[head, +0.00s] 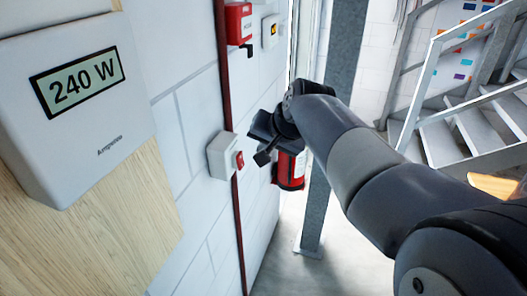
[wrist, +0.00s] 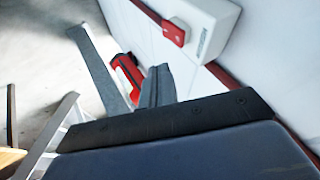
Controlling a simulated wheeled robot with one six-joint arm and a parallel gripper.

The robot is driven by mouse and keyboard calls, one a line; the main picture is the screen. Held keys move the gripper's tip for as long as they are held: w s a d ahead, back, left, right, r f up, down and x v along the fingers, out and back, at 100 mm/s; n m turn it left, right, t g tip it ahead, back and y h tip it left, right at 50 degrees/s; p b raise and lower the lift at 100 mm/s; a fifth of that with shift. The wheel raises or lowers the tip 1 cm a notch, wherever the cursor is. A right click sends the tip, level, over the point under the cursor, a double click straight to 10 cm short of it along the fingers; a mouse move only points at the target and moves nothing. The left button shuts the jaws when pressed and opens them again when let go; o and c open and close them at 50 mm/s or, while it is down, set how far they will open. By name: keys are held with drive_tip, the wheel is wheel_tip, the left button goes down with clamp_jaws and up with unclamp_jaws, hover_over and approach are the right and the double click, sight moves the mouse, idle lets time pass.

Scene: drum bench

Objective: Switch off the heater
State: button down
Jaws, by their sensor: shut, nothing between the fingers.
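A light grey switch box (head: 221,155) with a red switch (head: 239,159) on its side face is fixed to the white wall, at a dark red conduit. I cannot read a heater label on it. The box (wrist: 214,18) and its red switch (wrist: 174,33) also show at the top of the wrist view. My gripper (head: 262,158) is shut and empty, a little to the right of the switch and apart from it in the picture. The fingers (wrist: 157,80) point towards the upper middle of the wrist view, left of and below the switch.
A wall meter (head: 80,95) at left reads 240 W. A red box (head: 238,23) and a small white box (head: 270,31) are higher on the wall. A red cylinder (head: 291,172), likely an extinguisher, is behind my gripper. A grey post (head: 318,200) and stairs (head: 465,125) stand right.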

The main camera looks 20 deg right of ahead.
drive_tip(key=a+v, duration=0.1)
drive_tip(key=v, duration=0.6)
drive_tip(key=shift+w+r, duration=0.25)
drive_tip(key=shift+r, duration=0.3)
drive_tip(key=shift+a, duration=0.1)
